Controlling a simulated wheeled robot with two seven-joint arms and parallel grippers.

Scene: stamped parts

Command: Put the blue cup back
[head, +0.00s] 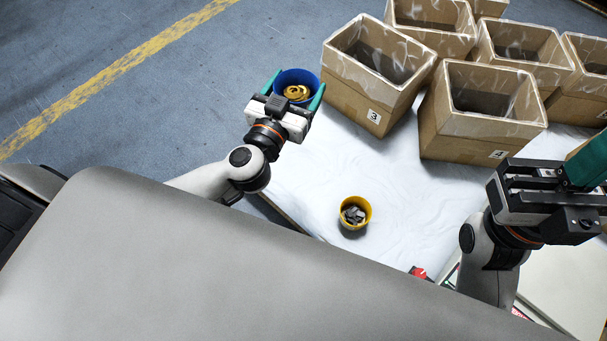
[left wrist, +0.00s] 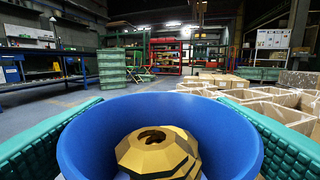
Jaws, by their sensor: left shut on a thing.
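The blue cup (head: 297,78) holds several gold-coloured parts (head: 297,92). My left gripper (head: 293,92) is shut on the blue cup, with one teal finger on each side of it. In the head view the cup appears over the table's left edge, beside the box marked 3. In the left wrist view the blue cup (left wrist: 160,112) fills the lower middle, upright, with the gold parts (left wrist: 158,153) inside. My right gripper (head: 588,165) is at the right edge of the head view. Its teal fingers are partly cut off, so its opening cannot be told.
A yellow cup (head: 355,212) with grey parts stands on the white-covered table (head: 400,205). Cardboard boxes marked 3 (head: 360,95) and 4 (head: 470,135) stand behind it, with several more beyond. A red item (head: 418,272) lies near the front. The white cover around the yellow cup is mostly clear.

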